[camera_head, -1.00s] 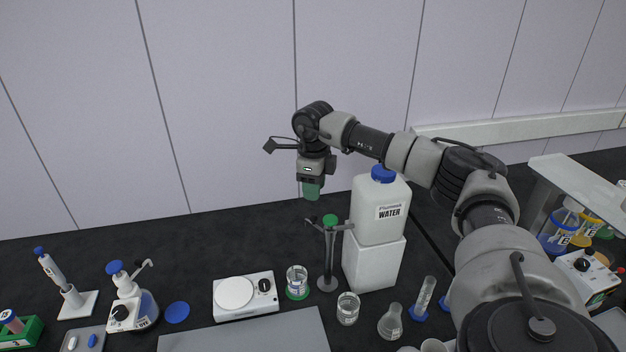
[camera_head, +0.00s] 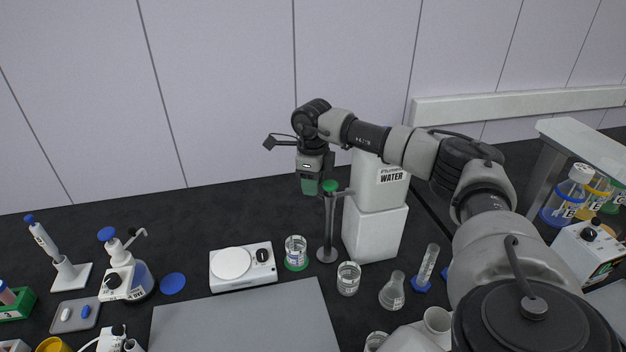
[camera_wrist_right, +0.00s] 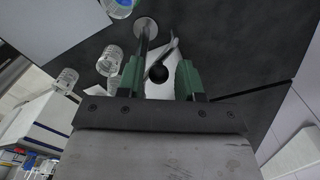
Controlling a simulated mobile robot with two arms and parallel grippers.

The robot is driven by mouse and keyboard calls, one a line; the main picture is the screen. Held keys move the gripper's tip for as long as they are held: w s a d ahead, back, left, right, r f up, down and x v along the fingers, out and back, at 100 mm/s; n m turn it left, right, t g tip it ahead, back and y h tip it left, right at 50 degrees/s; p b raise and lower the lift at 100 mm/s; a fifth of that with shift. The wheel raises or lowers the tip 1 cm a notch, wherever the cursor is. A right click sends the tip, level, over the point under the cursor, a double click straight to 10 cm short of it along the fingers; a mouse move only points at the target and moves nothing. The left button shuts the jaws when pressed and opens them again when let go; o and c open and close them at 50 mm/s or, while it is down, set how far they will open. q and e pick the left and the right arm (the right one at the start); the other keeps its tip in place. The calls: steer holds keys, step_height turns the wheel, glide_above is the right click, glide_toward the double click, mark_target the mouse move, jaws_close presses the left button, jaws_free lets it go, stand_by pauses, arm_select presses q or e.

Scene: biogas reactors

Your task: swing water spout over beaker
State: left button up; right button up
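The water spout (camera_head: 328,225) is a grey upright post on a round foot, with a green top and a short arm pointing right towards the white water container (camera_head: 378,230). A beaker (camera_head: 295,250) stands on a green disc to the left of the post's foot; it shows partly in the right wrist view (camera_wrist_right: 118,8). My right gripper (camera_head: 311,186) points down at the height of the green top, just left of it in the head view. In the right wrist view its green fingers (camera_wrist_right: 159,76) are apart, with the post near the left finger; contact is unclear. My left gripper is out of view.
A second beaker (camera_head: 348,279) and a conical flask (camera_head: 392,292) stand in front of the spout. A hotplate with a white disc (camera_head: 232,263) is left of the first beaker. A grey mat (camera_head: 245,320) lies in front. My right arm crosses above the right side.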

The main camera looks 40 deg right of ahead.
steer(key=shift+s+a+r, duration=0.1)
steer(key=shift+s+a, duration=0.1)
steer(key=shift+a, duration=0.05)
stand_by(0.3)
steer(key=shift+s+a+p, duration=0.2)
steer(key=shift+a+p, duration=0.25)
steer(key=shift+a, duration=0.55)
steer(key=shift+s+a, duration=0.55)
steer(key=shift+a, duration=0.3)
